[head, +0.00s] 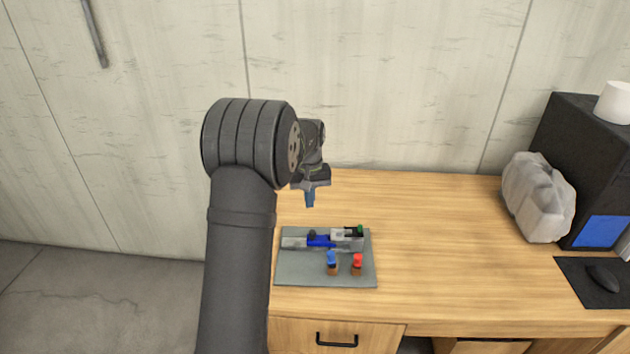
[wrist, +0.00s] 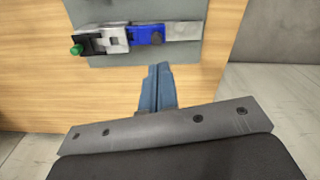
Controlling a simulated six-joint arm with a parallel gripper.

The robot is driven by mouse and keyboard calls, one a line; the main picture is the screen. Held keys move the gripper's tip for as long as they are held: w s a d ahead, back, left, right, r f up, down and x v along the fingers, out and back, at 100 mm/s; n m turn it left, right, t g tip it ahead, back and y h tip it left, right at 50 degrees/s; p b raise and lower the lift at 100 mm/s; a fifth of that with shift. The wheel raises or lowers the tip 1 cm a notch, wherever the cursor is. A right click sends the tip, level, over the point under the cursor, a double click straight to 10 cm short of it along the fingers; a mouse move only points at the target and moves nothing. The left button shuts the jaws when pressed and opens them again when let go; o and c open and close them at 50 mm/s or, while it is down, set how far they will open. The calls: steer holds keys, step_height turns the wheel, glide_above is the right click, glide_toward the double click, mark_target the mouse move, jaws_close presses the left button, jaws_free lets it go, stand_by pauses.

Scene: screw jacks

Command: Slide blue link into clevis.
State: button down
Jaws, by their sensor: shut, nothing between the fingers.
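The two look end to end; I cannot tell whether the link's tip is inside. My gripper (head: 310,205) is shut and empty, pointing down above and behind the plate. Its blue-grey fingers (wrist: 158,68) are together in the wrist view, apart from the link.
A green knob (head: 360,229) is at the clevis's far end. A blue-topped peg (head: 332,260) and a red-topped peg (head: 357,262) with brown bases stand at the plate's front. A rock (head: 538,197) and dark mouse pad (head: 575,290) are far right. Table between is clear.

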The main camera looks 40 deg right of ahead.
step_height(320, 180, up, 6)
steer(key=f, duration=0.1)
glide_above(309, 238)
steer(key=s, duration=0.1)
steer(key=s+a+r+m+t+h, duration=0.3)
steer(key=s+a+r, duration=0.3)
steer(key=s+r, duration=0.35)
steer(key=w+a+f+n+g+h, duration=0.35)
steer(key=w+f+n, duration=0.45)
steer(key=f+n, duration=0.3)
steer(key=w+a+f+n+g+h, duration=0.2)
steer(key=w+f+n+g, duration=0.2)
steer(key=w+f+n, duration=0.6)
steer(key=shift+n+y, duration=0.25)
steer(key=shift+n, duration=0.05)
steer(key=x, duration=0.5)
steer(key=s+x, duration=0.1)
steer(key=x, duration=0.2)
steer(key=shift+s+f, duration=0.2)
steer(key=shift+s, duration=0.05)
steer(key=d, duration=0.1)
steer(key=s+d, duration=0.1)
steer(key=d, duration=0.1)
steer(key=shift+s+f+t, duration=0.15)
steer(key=shift+s+t, duration=0.1)
steer(key=shift+s+d, duration=0.2)
steer(key=shift+d, duration=0.2)
